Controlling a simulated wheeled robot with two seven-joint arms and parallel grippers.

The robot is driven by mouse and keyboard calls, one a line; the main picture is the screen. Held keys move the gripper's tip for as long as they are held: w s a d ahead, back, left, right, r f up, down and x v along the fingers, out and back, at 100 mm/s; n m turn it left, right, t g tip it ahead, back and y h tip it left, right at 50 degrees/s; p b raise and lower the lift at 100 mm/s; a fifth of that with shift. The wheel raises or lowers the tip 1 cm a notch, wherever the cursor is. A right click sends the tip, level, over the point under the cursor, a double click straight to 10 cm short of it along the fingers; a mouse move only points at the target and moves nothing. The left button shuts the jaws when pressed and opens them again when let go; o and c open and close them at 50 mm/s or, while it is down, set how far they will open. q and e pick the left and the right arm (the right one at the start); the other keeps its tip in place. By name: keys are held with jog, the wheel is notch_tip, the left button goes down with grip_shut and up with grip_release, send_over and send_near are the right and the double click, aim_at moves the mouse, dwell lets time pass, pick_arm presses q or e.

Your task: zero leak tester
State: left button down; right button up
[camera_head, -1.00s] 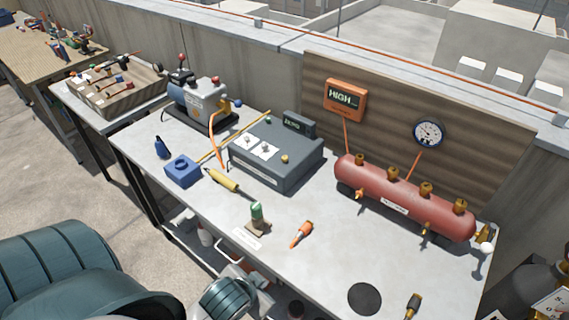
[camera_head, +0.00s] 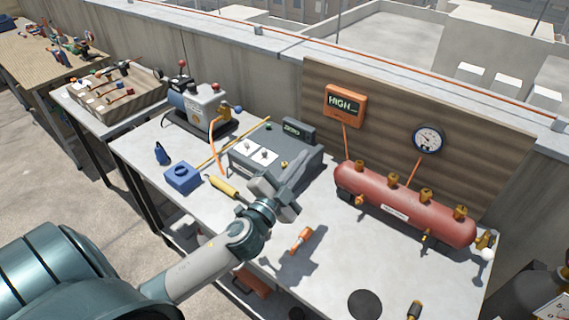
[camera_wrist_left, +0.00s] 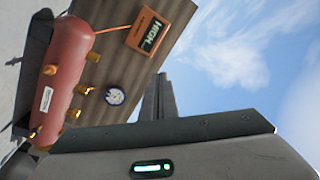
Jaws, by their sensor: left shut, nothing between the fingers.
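The grey leak tester box (camera_head: 247,163) stands on the bench against the backboard side. My right gripper is not in view.
A red tank (camera_head: 405,205) with brass fittings lies at the right. An orange HIGH display (camera_head: 345,103) and a round gauge (camera_head: 429,140) hang on the board. A blue box (camera_head: 182,175), yellow tool (camera_head: 222,187) and orange-tipped tool (camera_head: 301,239) lie on the bench.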

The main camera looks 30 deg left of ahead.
pick_arm(q)
jog(key=w+d+r+m+g+h, duration=0.2)
jog(key=w+d+m+g+h, duration=0.15)
jog(key=m+h, duration=0.45)
jog(key=w+d+r+m+g+h, duration=0.25)
jog(key=d+m+h, duration=0.2)
jog(key=m, duration=0.65)
jog(key=w+a+f+m+g+y, duration=0.1)
jog(key=w+a+f+g+y, duration=0.1)
jog(key=a, duration=0.8)
jog(key=w+a+f+m+g+y, duration=0.2)
jog(key=a+y, duration=0.4)
jog(key=a, duration=0.4)
notch_tip(320, 180, down, 3)
jog(key=shift+a+r+g, duration=0.2)
jog(key=shift+a+g, duration=0.2)
jog(key=shift+g, duration=0.3)
jog(key=shift+f+y, duration=0.15)
jog(key=shift+y, duration=0.1)
jog(key=b, duration=0.4)
send_over(284, 165)
jog(key=f, duration=0.7)
jog(key=shift+s+a+f, duration=0.15)
jog(key=shift+s+a, duration=0.05)
jog(key=shift+a, duration=0.2)
jog(key=shift+f+b, duration=0.5)
jog(key=shift+f, duration=0.15)
